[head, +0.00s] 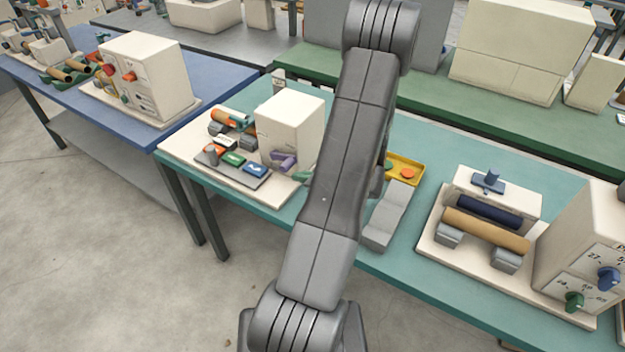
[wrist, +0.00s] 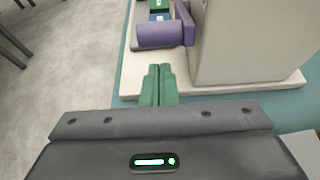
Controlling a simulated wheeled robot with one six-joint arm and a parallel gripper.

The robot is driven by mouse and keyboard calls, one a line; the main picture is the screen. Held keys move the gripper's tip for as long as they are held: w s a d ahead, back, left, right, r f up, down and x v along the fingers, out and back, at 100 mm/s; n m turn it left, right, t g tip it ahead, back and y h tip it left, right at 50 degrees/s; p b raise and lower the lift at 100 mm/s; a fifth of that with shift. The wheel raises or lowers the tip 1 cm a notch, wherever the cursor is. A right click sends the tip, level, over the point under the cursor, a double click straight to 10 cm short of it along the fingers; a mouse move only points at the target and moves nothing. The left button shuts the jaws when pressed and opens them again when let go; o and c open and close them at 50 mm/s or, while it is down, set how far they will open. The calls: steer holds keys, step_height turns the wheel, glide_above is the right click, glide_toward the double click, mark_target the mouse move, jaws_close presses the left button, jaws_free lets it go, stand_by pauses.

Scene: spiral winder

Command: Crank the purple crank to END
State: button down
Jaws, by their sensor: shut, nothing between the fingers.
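The purple crank (head: 284,161) sits on the side of a white box (head: 303,118) at the left of the teal table. In the wrist view the crank (wrist: 163,34) shows a thick purple handle joined to a flat purple arm at the face of the box (wrist: 250,42). My gripper (wrist: 159,72) has green fingers pressed together with nothing between them. The fingertips are just short of the handle in the wrist view, with a small gap in the picture. In the head view the green fingertips (head: 301,176) show beside my arm, near the crank. I cannot read an END mark.
A panel with red, green and blue switches (head: 234,160) lies beside the box on a cream base (head: 175,146). A yellow tray (head: 405,163) and a grey block (head: 391,216) are right of my arm. Another winder with a brown roll (head: 484,229) stands further right.

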steer(key=shift+w+a+r, duration=0.25)
steer(key=shift+r, duration=0.15)
steer(key=shift+w+a+r, duration=0.1)
steer(key=shift+a+r, duration=0.05)
steer(key=shift+r, duration=0.35)
steer(key=shift+w+a+r, duration=0.1)
steer(key=shift+a+r, duration=0.05)
steer(key=shift+r, duration=0.3)
steer(key=b, duration=0.4)
glide_toward(290, 167)
steer(key=s+d, duration=0.2)
steer(key=d, duration=0.2)
steer(key=shift+s+a, duration=0.2)
